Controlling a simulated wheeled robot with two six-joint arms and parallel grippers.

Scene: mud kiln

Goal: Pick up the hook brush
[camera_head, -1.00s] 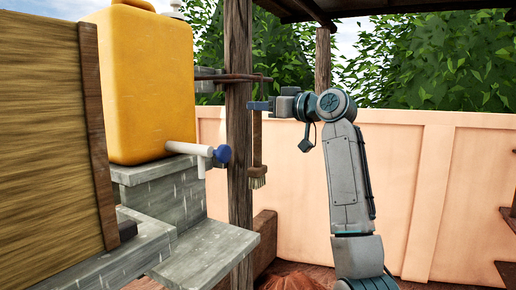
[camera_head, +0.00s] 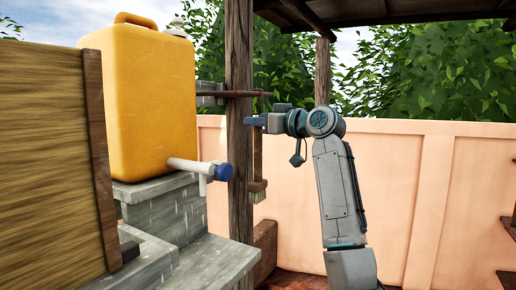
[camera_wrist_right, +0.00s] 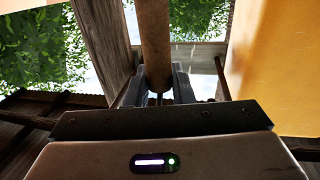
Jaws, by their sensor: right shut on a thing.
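The hook brush (camera_head: 258,163) hangs upright beside the dark wooden post, with its pale bristles at the bottom. Its top is near the thin rail on the post. My right gripper (camera_head: 257,121) reaches in from the right and is shut on the upper part of the brush's handle. In the right wrist view the brown round handle (camera_wrist_right: 154,40) stands between the two fingers (camera_wrist_right: 156,85). I cannot tell whether the brush is still on its hook. My left gripper is out of view.
A yellow jug (camera_head: 142,105) with a blue-ended tap (camera_head: 222,172) stands on grey stone blocks (camera_head: 165,215) left of the post (camera_head: 239,150). A straw-coloured panel (camera_head: 45,165) fills the left edge. A peach wall (camera_head: 395,190) runs behind, with open room before it.

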